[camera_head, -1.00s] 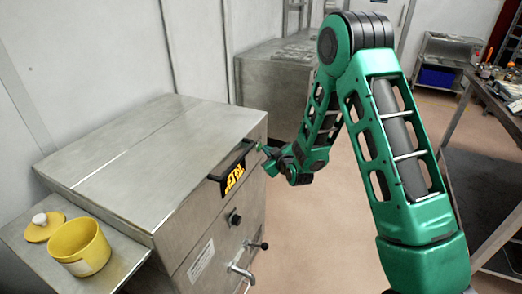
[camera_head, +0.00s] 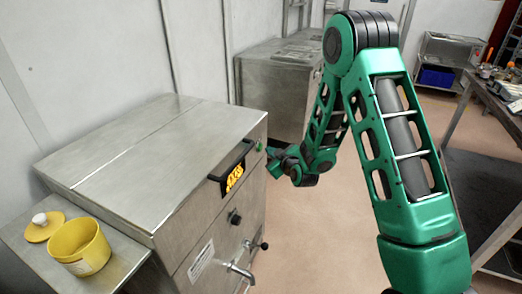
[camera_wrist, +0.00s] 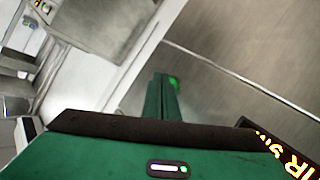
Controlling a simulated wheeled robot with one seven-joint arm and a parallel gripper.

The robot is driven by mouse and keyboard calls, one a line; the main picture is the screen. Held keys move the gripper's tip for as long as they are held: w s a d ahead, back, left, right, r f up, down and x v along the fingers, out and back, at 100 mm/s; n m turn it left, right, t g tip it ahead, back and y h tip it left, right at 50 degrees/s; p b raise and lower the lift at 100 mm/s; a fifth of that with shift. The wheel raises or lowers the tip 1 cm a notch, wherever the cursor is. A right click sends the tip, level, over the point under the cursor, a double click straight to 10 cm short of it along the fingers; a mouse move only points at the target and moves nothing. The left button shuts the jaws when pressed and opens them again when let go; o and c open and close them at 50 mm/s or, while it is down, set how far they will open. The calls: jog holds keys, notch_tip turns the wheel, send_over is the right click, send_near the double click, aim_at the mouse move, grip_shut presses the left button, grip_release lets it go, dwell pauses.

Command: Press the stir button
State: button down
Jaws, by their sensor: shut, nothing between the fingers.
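The stir button is a small green round button (camera_head: 259,146) on the front of the steel machine (camera_head: 150,150), right of the lit display (camera_head: 234,178). It also shows as a green spot in the wrist view (camera_wrist: 174,82), just beside my fingertips. My gripper (camera_head: 270,153) is shut and empty, slightly right of the button in the head view. There it appears a little apart from the button. In the wrist view the fingers (camera_wrist: 161,95) partly overlap the button, and contact cannot be told. The display (camera_wrist: 282,150) shows orange letters, partly cut off.
A black knob (camera_head: 235,218), a lever (camera_head: 255,245) and a metal tap (camera_head: 240,273) stick out below the display. A yellow pot (camera_head: 80,247) and its lid (camera_head: 44,227) sit on the side shelf. Floor right of the machine is clear; a workbench stands at far right.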

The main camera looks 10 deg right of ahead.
jog(key=s+d, duration=0.1)
jog(key=d, duration=0.1)
jog(key=s+d, duration=0.2)
dwell(0.6)
jog(key=shift+w+r, duration=0.1)
dwell(0.4)
